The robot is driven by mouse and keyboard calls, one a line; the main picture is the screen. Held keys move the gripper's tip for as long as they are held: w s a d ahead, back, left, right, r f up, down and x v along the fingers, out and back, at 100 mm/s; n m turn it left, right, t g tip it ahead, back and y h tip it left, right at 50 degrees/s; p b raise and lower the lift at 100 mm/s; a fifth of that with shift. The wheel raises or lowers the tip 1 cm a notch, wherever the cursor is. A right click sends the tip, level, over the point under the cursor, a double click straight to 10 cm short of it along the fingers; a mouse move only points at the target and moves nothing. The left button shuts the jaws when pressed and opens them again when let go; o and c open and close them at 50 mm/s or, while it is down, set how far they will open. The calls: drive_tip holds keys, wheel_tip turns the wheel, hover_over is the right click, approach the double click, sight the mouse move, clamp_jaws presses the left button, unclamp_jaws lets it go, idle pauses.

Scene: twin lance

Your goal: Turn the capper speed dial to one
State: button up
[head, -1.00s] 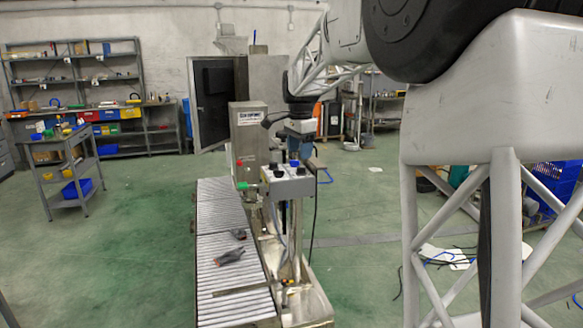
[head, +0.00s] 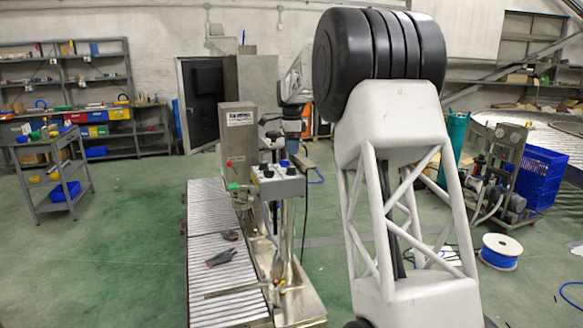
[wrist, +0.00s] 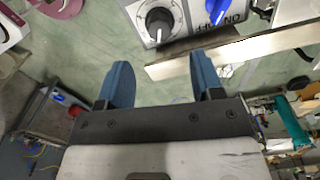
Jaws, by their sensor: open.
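The grey control box (head: 278,184) stands on a post beside the conveyor, with black knobs and a blue switch (head: 283,163) on top. In the wrist view, a black dial (wrist: 158,22) with a white pointer line sits on a light panel with tick marks. The blue switch (wrist: 217,10) is beside it, with ON/OFF lettering upside down. I cannot read which dial is the capper speed one. My gripper (wrist: 163,82) has its two blue fingers apart and empty, short of the dial in the picture. In the head view my gripper is small and above the box; its fingers are unclear.
A pale bar (wrist: 220,54) runs close past the fingertips below the panel. A steel cabinet (head: 240,145) with red and green buttons stands behind the box. The roller conveyor (head: 222,262) holds dark objects. Green floor at left is open.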

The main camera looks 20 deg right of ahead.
sight(292, 167)
drive_tip(key=shift+f, duration=3.9)
drive_tip(key=c, duration=0.9)
drive_tip(key=shift+n, duration=0.3)
